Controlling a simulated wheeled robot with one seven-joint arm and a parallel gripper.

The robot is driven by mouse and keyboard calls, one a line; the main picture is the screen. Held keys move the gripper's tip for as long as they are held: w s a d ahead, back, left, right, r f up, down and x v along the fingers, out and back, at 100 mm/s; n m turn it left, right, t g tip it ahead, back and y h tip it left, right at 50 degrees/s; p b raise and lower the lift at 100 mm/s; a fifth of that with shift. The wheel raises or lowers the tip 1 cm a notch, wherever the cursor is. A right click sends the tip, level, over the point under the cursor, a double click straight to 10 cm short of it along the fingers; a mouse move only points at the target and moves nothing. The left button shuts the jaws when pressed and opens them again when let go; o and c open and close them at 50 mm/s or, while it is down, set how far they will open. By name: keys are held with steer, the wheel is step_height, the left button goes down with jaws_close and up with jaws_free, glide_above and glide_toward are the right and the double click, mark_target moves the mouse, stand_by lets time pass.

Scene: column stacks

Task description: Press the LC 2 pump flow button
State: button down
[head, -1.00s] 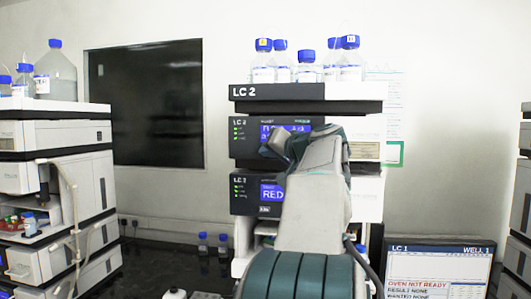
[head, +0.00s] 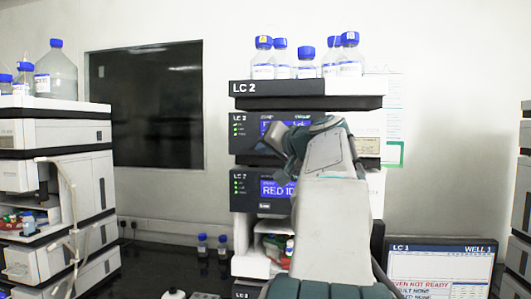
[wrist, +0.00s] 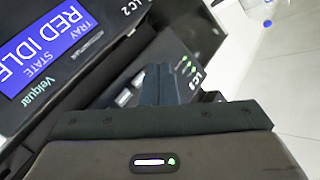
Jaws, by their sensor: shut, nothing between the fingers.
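The LC 2 stack has a dark upper module (head: 247,132) with a blue screen partly behind my arm. Below it is a second dark module (head: 247,190) whose screen reads "RED" and more text. In the wrist view, a blue screen (wrist: 45,45) reading "RED IDLE" lies at upper left. My gripper (wrist: 158,72) is shut and empty, its fingers in front of a dark panel with green lights (wrist: 186,66). A small pale patch (wrist: 123,97) shows left of the fingers; I cannot tell if it is the pump flow button. Contact cannot be judged.
Bottles with blue caps (head: 308,65) stand on top of the stack. Other instrument stacks stand at far left (head: 55,135) and far right. A monitor (head: 440,265) is at lower right. Small bottles stand on the dark bench (head: 145,265).

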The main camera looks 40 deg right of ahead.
steer(key=shift+s+a+b, duration=0.35)
steer(key=shift+s+a, duration=0.4)
steer(key=shift+a, duration=0.15)
steer(key=s+a+f+n+g+y, duration=0.1)
steer(key=a+f+n+g+y, duration=0.15)
steer(key=a+f, duration=0.75)
steer(key=s+a+f+n+g+y, duration=0.1)
steer(key=a+f+g, duration=0.3)
steer(key=a+f, duration=0.6)
steer(key=s+a+f+n+g, duration=0.1)
steer(key=s+a+f+g, duration=0.1)
steer(key=s+f, duration=0.3)
steer(key=s+a+f+n+g+h, duration=0.1)
steer(key=s+a+f, duration=0.3)
steer(key=f, duration=0.6)
steer(key=s+a+f+n+g+h, duration=0.1)
steer(key=s+a+f+n+g, duration=0.1)
steer(key=s+f, duration=0.4)
step_height(320, 180, down, 3)
steer(key=shift+s+a+r+n+g, duration=0.2)
steer(key=shift+s+a+n+g, duration=0.25)
steer(key=shift+g, duration=0.3)
steer(key=shift+w, duration=0.15)
stand_by(1.5)
